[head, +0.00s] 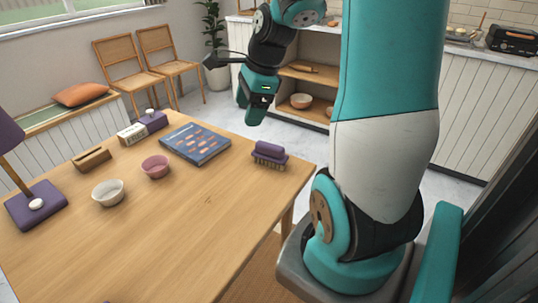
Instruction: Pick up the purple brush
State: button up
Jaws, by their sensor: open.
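The purple brush (270,150) lies on the wooden table (200,235) near its right end, with its tan bristles facing down. My gripper (252,118) hangs in the air above and slightly left of the brush in the picture, pointing down. It is apart from the brush, and nothing shows between its fingers. The fingers are small and dark here, so their exact gap is hard to see.
A blue book (195,144) lies left of the brush. A pink bowl (156,167), a white bowl (108,193), a wooden holder (91,159) and a purple lamp base (36,207) stand farther left. The table's front is mostly clear.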

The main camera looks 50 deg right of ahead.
aim_at(271, 145)
jog(key=s+d+f+m+h, duration=0.1)
jog(key=s+d+f+m, duration=0.15)
jog(key=d+m, duration=0.75)
jog(key=shift+n, duration=0.4)
jog(key=x, duration=0.3)
jog(key=b+x, duration=0.1)
jog(key=x, duration=0.3)
jog(key=b+x, duration=0.1)
jog(key=x, duration=0.2)
jog(key=shift+s+d+f, duration=0.2)
jog(key=shift+d+f, duration=0.15)
jog(key=shift+f, duration=0.15)
jog(key=x, duration=0.4)
jog(key=shift+w+a+f+b, duration=0.2)
jog(key=shift+f+b, duration=0.1)
jog(key=shift+w+f, duration=0.2)
jog(key=shift+f, duration=0.3)
jog(key=shift+f, duration=0.25)
jog(key=shift+c, duration=0.4)
jog(key=c, duration=0.9)
